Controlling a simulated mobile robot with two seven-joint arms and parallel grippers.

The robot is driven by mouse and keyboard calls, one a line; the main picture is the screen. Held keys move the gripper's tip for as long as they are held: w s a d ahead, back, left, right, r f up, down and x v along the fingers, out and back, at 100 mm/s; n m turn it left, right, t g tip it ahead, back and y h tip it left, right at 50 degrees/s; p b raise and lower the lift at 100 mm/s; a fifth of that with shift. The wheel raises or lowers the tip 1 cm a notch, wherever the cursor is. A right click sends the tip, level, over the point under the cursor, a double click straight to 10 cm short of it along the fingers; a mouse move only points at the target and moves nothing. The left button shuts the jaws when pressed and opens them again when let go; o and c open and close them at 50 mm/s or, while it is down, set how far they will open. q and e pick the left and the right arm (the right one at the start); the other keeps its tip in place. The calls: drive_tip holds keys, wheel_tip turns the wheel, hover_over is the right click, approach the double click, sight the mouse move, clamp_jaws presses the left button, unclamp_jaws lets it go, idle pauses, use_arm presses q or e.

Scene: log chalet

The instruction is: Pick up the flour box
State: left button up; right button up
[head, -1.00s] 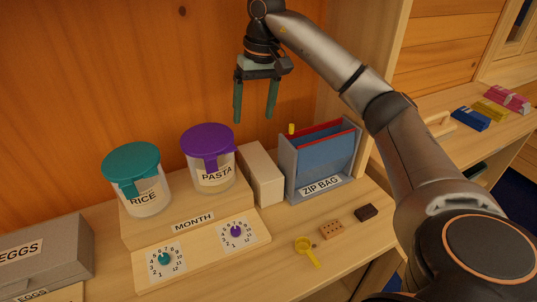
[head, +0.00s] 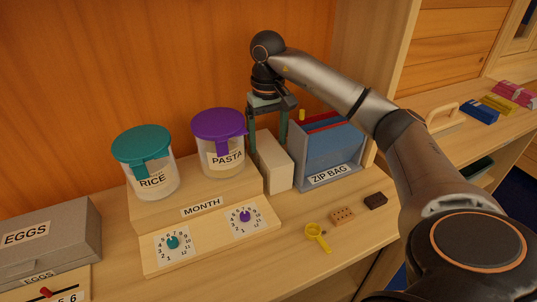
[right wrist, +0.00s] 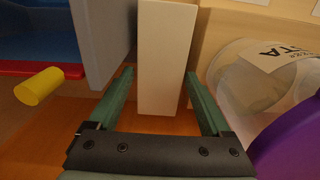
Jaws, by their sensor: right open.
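A plain cream box (head: 274,163), with no label visible, stands upright between the pasta jar and the zip bag holder; I take it as the flour box. My right gripper (head: 267,143) points down at the box's top, its green fingers open. In the right wrist view the box (right wrist: 164,50) shows between the two fingertips (right wrist: 159,76), with a narrow gap at the left finger and very little at the right one. I cannot tell how far down the fingers reach beside it. My left gripper is not in view.
The pasta jar (head: 222,157) and rice jar (head: 150,177) stand on a wooden step left of the box. The grey zip bag holder (head: 334,175) is close on its right. A yellow scoop (head: 317,236) and small blocks lie in front. A grey egg box (head: 52,242) is far left.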

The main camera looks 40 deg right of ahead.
sight(268, 146)
drive_tip(key=shift+f, duration=1.95)
clamp_jaws()
drive_tip(key=shift+r, duration=0.1)
